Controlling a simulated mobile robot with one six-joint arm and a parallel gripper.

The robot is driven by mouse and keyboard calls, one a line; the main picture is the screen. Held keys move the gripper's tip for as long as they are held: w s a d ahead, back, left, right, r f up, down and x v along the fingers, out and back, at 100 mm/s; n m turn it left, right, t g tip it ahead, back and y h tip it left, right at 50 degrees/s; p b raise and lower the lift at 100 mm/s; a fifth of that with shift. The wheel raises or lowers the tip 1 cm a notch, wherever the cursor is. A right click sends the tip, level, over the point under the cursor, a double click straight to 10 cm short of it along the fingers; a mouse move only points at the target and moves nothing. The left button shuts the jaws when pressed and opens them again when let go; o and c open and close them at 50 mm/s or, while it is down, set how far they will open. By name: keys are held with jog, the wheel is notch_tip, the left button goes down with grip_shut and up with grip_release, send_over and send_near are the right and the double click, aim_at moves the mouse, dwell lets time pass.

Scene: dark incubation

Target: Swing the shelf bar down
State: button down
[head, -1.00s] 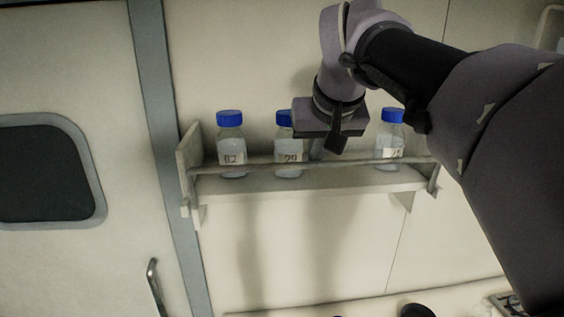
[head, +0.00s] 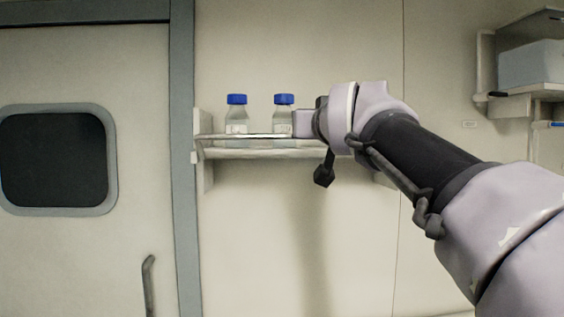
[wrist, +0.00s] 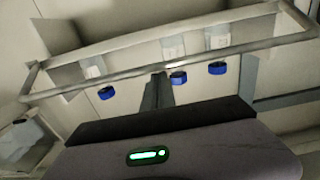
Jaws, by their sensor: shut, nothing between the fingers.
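The shelf bar (head: 240,136) is a thin metal rail along the front of a pale wall shelf (head: 240,154), raised above its board and crossing in front of the bottles. In the wrist view, which appears upside down, the bar (wrist: 210,56) is a long frame with bent ends. My gripper's dark fingers (wrist: 158,84) are shut and empty, with their tips close to the bar's middle; I cannot tell whether they touch. In the head view the fingertips are hidden behind my wrist, at the shelf's right half.
Blue-capped bottles (head: 237,114) and (head: 284,114) stand behind the bar; the wrist view shows three caps. My arm hides the shelf's right part. A grey-framed door (head: 100,250) is at left. Another shelf with a pale box (head: 530,64) is at upper right. Wall below the shelf is clear.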

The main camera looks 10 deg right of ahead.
notch_tip(320, 180, down, 8)
jog(key=s+b, duration=0.2)
jog(key=b, duration=0.7)
jog(key=shift+t, duration=0.3)
